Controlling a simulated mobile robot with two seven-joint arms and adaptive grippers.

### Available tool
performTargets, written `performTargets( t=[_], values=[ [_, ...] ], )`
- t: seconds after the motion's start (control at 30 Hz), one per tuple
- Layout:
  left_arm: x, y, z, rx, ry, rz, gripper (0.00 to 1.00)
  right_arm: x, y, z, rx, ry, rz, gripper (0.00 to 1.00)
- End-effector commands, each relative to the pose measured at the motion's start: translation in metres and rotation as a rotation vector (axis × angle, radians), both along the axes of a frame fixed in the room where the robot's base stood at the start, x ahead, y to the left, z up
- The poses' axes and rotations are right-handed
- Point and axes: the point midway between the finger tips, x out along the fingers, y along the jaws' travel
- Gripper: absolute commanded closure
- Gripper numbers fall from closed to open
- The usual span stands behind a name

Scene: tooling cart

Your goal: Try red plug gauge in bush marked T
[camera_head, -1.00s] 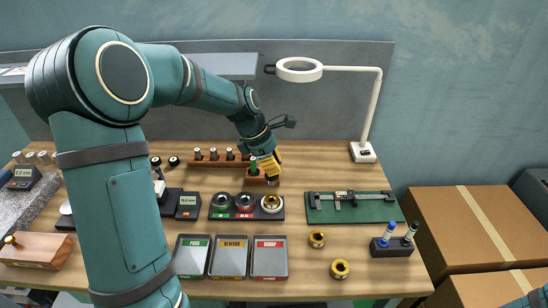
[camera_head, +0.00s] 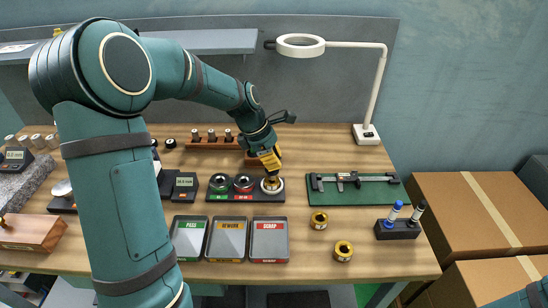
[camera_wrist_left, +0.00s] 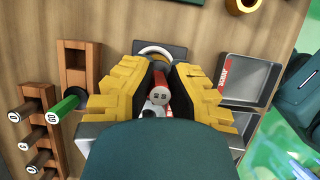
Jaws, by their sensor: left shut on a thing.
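My left gripper (camera_head: 271,172) has yellow fingers shut on the red plug gauge (camera_wrist_left: 160,88), whose red handle end shows between the fingers in the left wrist view. In the head view the fingertips are right over the pale round seat (camera_head: 272,186) at the right end of the dark ring stand. The seat also shows beyond the fingers in the left wrist view (camera_wrist_left: 157,49). The gauge's lower end is hidden, so I cannot tell whether it is inside the bush. No letter T is legible. My right gripper is out of view.
A wooden rack holds a green gauge (camera_wrist_left: 66,104) close by the gripper. Two loose brass bushes (camera_head: 319,220) (camera_head: 343,250) lie right of the trays (camera_head: 269,261). A lamp (camera_head: 366,134) stands behind.

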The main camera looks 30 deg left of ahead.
Motion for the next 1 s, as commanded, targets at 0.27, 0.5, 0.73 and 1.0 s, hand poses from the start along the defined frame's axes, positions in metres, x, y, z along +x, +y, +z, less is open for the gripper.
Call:
performTargets(
  t=[0.27, 0.5, 0.73, 1.0],
  values=[
    [0.0001, -0.0001, 0.0004, 0.0, 0.0, 0.0, 1.0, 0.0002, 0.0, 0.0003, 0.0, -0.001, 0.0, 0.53],
    [0.0001, -0.0002, 0.0006, 0.0, 0.0, 0.0, 1.0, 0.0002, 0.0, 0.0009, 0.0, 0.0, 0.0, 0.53],
    [0.0001, -0.0003, 0.0013, 0.0, 0.0, 0.0, 1.0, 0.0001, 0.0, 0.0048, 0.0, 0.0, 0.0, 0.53],
    [0.0, -0.0004, 0.0008, 0.0, 0.0, -0.001, 1.0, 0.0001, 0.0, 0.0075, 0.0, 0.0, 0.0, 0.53]
  ],
)
